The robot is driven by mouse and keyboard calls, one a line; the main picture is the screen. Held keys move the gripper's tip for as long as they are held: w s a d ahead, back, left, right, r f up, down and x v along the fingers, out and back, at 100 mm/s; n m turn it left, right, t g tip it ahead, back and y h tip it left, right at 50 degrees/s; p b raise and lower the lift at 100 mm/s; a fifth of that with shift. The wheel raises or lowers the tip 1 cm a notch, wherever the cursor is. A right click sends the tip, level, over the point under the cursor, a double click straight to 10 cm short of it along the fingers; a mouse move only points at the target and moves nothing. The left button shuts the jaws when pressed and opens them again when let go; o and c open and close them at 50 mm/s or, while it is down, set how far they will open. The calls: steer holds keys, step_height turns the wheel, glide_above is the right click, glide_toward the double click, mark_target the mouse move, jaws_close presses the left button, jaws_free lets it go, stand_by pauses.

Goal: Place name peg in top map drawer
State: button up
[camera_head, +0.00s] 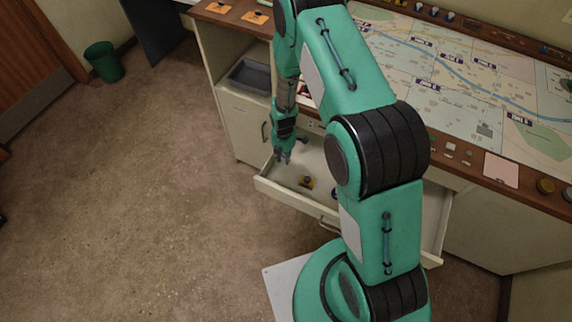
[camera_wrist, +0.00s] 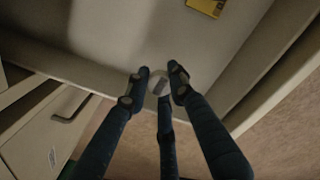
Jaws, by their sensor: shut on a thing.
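The open map drawer (camera_head: 287,197) juts out from the console, partly hidden behind my arm; its pale floor and walls also show in the wrist view (camera_wrist: 130,28). My gripper (camera_head: 283,157) is over the drawer's left front corner, pointing down. In the wrist view its fingers (camera_wrist: 158,84) are closed around a small pale grey piece (camera_wrist: 159,76), mostly hidden by the fingertips, which looks like the name peg. It is near the drawer wall; I cannot tell whether it touches the drawer.
A yellow item (camera_head: 306,182) lies on the drawer floor and shows in the wrist view (camera_wrist: 206,6). A cabinet door (camera_head: 245,125) and a grey tray (camera_head: 250,77) are left of the drawer. The map console (camera_head: 480,75) holds several name plates. A green bin (camera_head: 103,62) stands far left.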

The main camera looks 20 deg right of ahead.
mark_target(284, 167)
steer(key=shift+f, duration=1.05)
steer(key=shift+f+b, duration=0.35)
steer(key=shift+f, duration=1.5)
steer(key=shift+f, duration=0.15)
steer(key=o, duration=0.8)
steer(key=shift+r, duration=0.2)
steer(key=shift+r+p, duration=0.9)
steer(key=shift+r, duration=5.1)
